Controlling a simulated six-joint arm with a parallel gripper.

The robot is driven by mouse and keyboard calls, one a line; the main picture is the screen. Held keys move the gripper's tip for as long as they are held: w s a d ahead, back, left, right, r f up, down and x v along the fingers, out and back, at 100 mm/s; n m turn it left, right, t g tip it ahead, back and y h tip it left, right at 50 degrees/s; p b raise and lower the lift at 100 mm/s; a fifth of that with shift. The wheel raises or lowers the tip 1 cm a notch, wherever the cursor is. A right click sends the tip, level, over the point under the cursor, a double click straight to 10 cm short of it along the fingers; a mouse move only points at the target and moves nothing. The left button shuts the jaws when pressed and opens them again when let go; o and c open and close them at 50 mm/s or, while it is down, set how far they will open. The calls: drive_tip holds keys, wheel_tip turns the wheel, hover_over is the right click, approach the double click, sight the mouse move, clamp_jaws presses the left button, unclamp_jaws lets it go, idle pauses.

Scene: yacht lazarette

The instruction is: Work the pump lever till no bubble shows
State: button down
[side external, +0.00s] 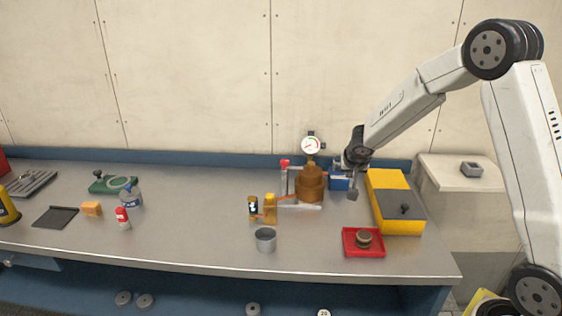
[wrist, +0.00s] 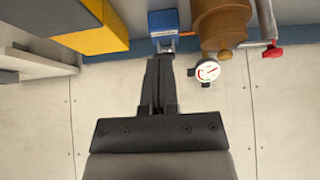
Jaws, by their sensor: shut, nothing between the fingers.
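The pump has a brown body (side external: 310,185) with a white dial gauge (side external: 312,145) on top. A lever with a red knob (side external: 285,163) stands at its left. In the wrist view the pump body (wrist: 220,22), gauge (wrist: 207,70) and red knob (wrist: 272,52) show at the top right. My gripper (side external: 353,192) is shut and empty, to the right of the pump and apart from the lever. In the wrist view its fingertips (wrist: 161,57) are together near a blue box (wrist: 163,22). An orange tube runs from the pump to a small dark-and-yellow cylinder (side external: 253,207). No bubble can be made out at this size.
A yellow case (side external: 395,185) stands right of the gripper, with a red tray (side external: 350,250) in front. A grey cup (side external: 265,240) stands at the front edge. A wall stands behind.

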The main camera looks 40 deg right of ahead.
drive_tip(key=shift+s+a+r, duration=0.9)
drive_tip(key=shift+a, duration=0.05)
drive_tip(key=s+a+f+n+g+y, duration=0.2)
drive_tip(key=s+a+n+y, duration=0.2)
drive_tip(key=s+a+n, duration=0.5)
drive_tip(key=s+a, duration=0.7)
drive_tip(key=s, duration=0.1)
drive_tip(key=shift+s+a+f+y, duration=0.25)
drive_tip(key=shift+s+y, duration=0.1)
drive_tip(key=shift+y, duration=0.05)
idle(0.5)
drive_tip(key=w+d+r+m+h, duration=0.1)
drive_tip(key=w+d+r+m, duration=0.2)
drive_tip(key=w+d, duration=0.4)
drive_tip(key=w+d+r+m+t+h, duration=0.1)
drive_tip(key=w+d+r+m+h, duration=0.1)
drive_tip(key=w+d, duration=0.5)
drive_tip(key=w+d+r+m+t+h, duration=0.1)
drive_tip(key=w+d+r+m, duration=0.3)
drive_tip(key=w+d+r, duration=0.2)
drive_tip(key=shift+w+d+r+h, duration=0.35)
drive_tip(key=shift+w+d, duration=0.3)
drive_tip(key=shift+w, duration=0.6)
